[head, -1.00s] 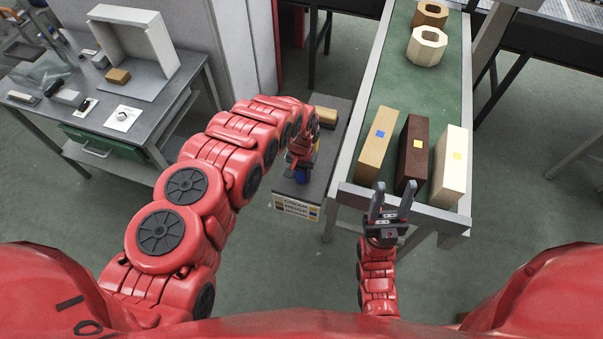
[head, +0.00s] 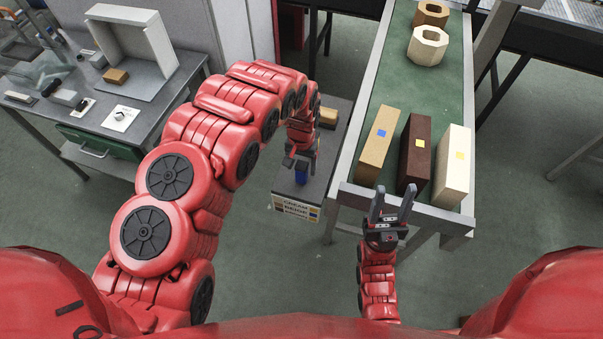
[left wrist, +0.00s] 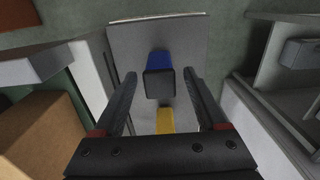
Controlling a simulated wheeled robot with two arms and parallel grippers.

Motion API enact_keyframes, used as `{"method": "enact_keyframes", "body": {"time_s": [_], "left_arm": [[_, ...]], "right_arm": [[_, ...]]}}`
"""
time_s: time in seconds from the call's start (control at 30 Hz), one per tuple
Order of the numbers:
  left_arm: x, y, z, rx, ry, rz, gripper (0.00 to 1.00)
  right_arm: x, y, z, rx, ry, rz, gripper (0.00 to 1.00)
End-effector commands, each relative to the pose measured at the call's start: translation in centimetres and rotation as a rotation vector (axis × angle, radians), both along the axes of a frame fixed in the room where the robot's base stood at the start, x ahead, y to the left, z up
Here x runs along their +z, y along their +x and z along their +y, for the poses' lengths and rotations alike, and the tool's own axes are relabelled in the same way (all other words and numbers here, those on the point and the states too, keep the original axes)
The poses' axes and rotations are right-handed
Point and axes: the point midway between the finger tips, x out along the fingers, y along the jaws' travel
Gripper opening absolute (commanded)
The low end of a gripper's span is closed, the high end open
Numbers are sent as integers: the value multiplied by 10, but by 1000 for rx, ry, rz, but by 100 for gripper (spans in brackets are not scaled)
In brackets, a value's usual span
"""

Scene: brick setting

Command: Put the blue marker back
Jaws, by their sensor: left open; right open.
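The blue marker (head: 301,178) stands upright on a narrow grey stand (head: 312,192), near its front edge. In the left wrist view the marker (left wrist: 158,60) shows as blue with a dark top, framed between the fingers. My left gripper (head: 298,162) is open and empty, close above the marker; I cannot tell whether it touches it. A yellow piece (left wrist: 165,121) sits behind the marker on the stand, between the fingers in the left wrist view. My right gripper (head: 390,205) is open and empty in front of the conveyor's near end.
The green conveyor (head: 408,90) carries a beige block with a blue mark (head: 377,145), a brown block with a yellow mark (head: 414,155) and a cream block with a yellow mark (head: 453,167). A tan block (head: 327,117) lies on the stand's back. A grey workbench (head: 165,97) stands left.

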Motion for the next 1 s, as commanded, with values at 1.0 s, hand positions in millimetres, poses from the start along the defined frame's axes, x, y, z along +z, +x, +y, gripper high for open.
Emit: {"method": "enact_keyframes", "body": {"time_s": [1.0], "left_arm": [[70,-1,0,-2,0,2,74]], "right_arm": [[26,0,0,0,0,0,50]]}}
